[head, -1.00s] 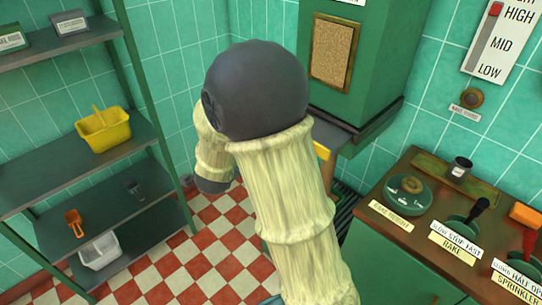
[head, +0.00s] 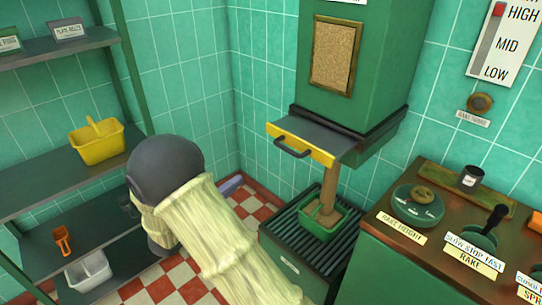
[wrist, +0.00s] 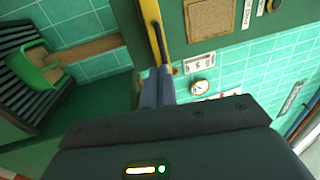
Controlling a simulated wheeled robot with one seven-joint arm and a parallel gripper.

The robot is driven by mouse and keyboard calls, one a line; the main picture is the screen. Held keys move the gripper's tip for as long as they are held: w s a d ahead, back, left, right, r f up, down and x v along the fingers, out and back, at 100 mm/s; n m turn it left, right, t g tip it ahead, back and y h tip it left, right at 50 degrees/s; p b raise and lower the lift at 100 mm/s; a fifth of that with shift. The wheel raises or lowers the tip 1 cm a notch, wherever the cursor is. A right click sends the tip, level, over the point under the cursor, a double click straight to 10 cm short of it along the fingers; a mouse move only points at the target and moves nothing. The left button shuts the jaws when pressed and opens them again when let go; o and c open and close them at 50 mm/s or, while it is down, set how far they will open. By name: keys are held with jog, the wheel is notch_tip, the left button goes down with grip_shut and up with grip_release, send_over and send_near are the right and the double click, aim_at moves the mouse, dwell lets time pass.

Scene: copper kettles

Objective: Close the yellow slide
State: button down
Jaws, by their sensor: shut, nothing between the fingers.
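The yellow slide (head: 303,144) sticks out of the green hopper, with a grey plate behind its yellow front and a dark bar handle (head: 293,147). A brown stream (head: 329,185) falls below it into a green tub (head: 335,223). In the wrist view the slide's yellow edge (wrist: 148,14) is at the top, beyond my gripper (wrist: 158,72). My gripper is shut and empty, its fingers pointing toward the slide and handle. I cannot tell whether they touch. In the head view my arm hides most of the hand.
The tub stands on a dark slatted stand (head: 296,243). A wooden-topped console (head: 400,252) with dials and levers is at right. Metal shelves at left hold a yellow basket (head: 97,143), an orange scoop (head: 63,240) and a white tub (head: 88,271).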

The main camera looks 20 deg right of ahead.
aim_at(279, 147)
jog(key=p+x, duration=0.2)
jog(key=x, duration=1.1)
jog(key=shift+d+r+p, duration=0.15)
jog(key=shift+d+p, duration=0.1)
jog(key=shift+p, duration=0.05)
jog(key=shift+w+d, duration=0.15)
jog(key=shift+d, duration=0.15)
